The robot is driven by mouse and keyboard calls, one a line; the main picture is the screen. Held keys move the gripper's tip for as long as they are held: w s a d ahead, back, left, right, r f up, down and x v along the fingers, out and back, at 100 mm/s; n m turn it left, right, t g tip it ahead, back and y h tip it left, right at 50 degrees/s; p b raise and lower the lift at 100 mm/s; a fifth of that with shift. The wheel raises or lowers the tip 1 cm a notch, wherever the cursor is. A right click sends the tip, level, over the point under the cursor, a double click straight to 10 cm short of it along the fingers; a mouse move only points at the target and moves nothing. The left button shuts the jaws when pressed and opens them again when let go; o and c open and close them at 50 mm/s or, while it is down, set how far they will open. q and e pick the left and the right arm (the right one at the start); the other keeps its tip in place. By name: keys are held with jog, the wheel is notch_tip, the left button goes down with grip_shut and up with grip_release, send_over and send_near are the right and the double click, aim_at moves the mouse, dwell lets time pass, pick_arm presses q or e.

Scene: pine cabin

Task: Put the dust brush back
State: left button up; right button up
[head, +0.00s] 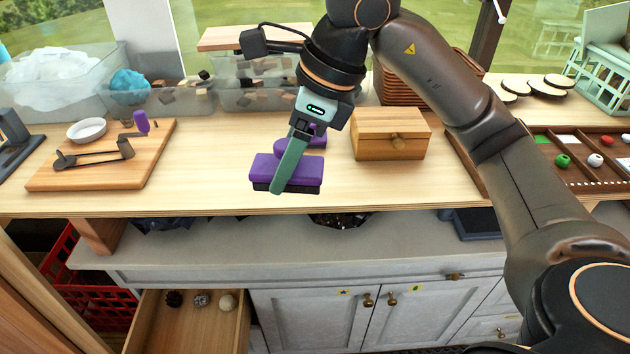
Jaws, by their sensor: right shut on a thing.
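The dust brush (262,170) has a purple body and a dark underside. My right gripper (287,178) is shut on it, with one green-grey finger across its near side. The brush shows over the front edge of the wooden worktop (370,185). I cannot tell whether it touches the wood or hangs just above it. Part of the brush is hidden behind the finger. My left gripper does not show.
A wooden box (390,134) stands right of the brush. A wooden board (60,180) with a dark metal tool lies at left. Clear bins (60,105) line the back. A sorting tray (590,185) is at right. Below, a drawer (175,330) stands open, holding several small balls.

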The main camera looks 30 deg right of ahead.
jog(key=m, duration=0.1)
jog(key=r+m, duration=0.1)
jog(key=shift+s+d+r+m+t+h, duration=0.1)
jog(key=shift+m+t+h, duration=0.2)
jog(key=shift+t+h, duration=0.1)
jog(key=shift+d, duration=0.1)
jog(key=w+d+f, duration=0.4)
jog(key=w+d+f+p, duration=0.1)
jog(key=w+d+f, duration=0.3)
jog(key=d, duration=0.1)
jog(key=shift+w+d, duration=0.1)
jog(key=shift+w, duration=0.1)
jog(key=shift+w+d+f, duration=0.25)
jog(key=shift+w+f, duration=0.05)
jog(key=shift+f, duration=0.2)
jog(key=f, duration=0.2)
jog(key=f+p, duration=0.1)
jog(key=shift+w+d, duration=0.2)
jog(key=shift+d, duration=0.1)
jog(key=shift+f, duration=0.45)
jog(key=shift+f, duration=0.1)
